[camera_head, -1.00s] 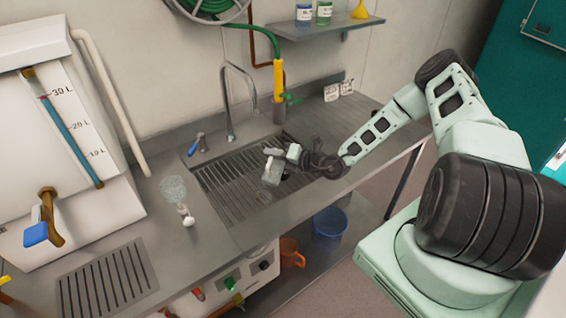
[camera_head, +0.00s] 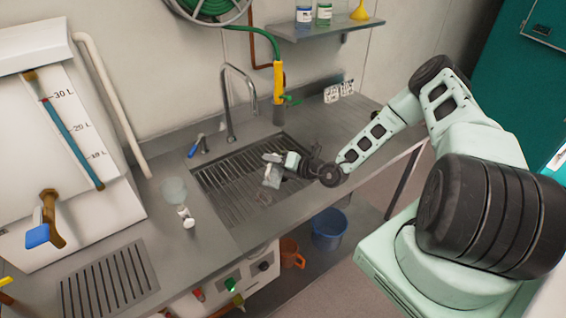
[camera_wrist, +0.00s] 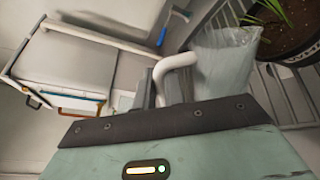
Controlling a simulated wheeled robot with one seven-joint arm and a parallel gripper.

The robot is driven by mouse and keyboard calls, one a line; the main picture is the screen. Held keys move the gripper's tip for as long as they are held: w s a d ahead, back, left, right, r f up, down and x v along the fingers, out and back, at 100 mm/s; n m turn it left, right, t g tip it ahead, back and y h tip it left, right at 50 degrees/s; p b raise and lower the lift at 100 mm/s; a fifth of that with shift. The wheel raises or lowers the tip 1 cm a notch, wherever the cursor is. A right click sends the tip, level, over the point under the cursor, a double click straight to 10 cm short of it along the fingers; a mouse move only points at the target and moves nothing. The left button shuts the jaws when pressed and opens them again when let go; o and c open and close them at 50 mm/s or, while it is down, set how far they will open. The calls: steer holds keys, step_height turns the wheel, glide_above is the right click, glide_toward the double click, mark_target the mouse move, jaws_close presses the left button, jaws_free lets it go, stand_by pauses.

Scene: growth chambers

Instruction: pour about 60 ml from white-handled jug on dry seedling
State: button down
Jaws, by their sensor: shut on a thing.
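My gripper (camera_head: 273,170) is over the sink's slatted drain area in the head view. A dark round pot (camera_wrist: 292,28) with soil and thin green leaves stands beside the jug at the upper right of the wrist view. How dry its soil is cannot be told. I cannot make out the pot in the head view.
A faint clear vessel (camera_head: 174,189) with a white part stands left of the sink. A white graduated tank (camera_head: 40,130) stands at left. The counter right of the sink is mostly clear.

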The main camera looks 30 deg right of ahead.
mark_target(267, 178)
steer(key=shift+s+a+f+n+p, duration=0.1)
steer(key=shift+s+a+n+p, duration=0.3)
steer(key=shift+a+n+p, duration=0.45)
steer(key=shift+s+a+f+n+t+b, duration=0.3)
steer(key=shift+f+n, duration=0.2)
steer(key=shift+f, duration=0.25)
steer(key=shift+s+a+f+n+t+b, duration=0.1)
steer(key=shift+s+a+f+n+b, duration=0.2)
steer(key=shift+f+n, duration=0.4)
steer(key=shift+s+a+f+n+t+b, duration=0.15)
steer(key=shift+a+f+n, duration=0.25)
steer(key=shift+f, duration=0.45)
steer(key=shift+s+a+n+h+p, duration=0.3)
steer(key=shift+s+a+n+p, duration=0.3)
steer(key=shift+a+n+p, duration=0.35)
steer(key=shift+s+a+f+n+t+p, duration=0.35)
steer(key=shift+a+n, duration=0.2)
steer(key=shift+n, duration=0.25)
steer(key=shift+s+a+f+n+t+p, duration=0.25)
steer(key=shift+s+a+n+p, duration=0.25)
steer(key=shift+n, duration=0.3)
steer(key=shift+w, duration=0.1)
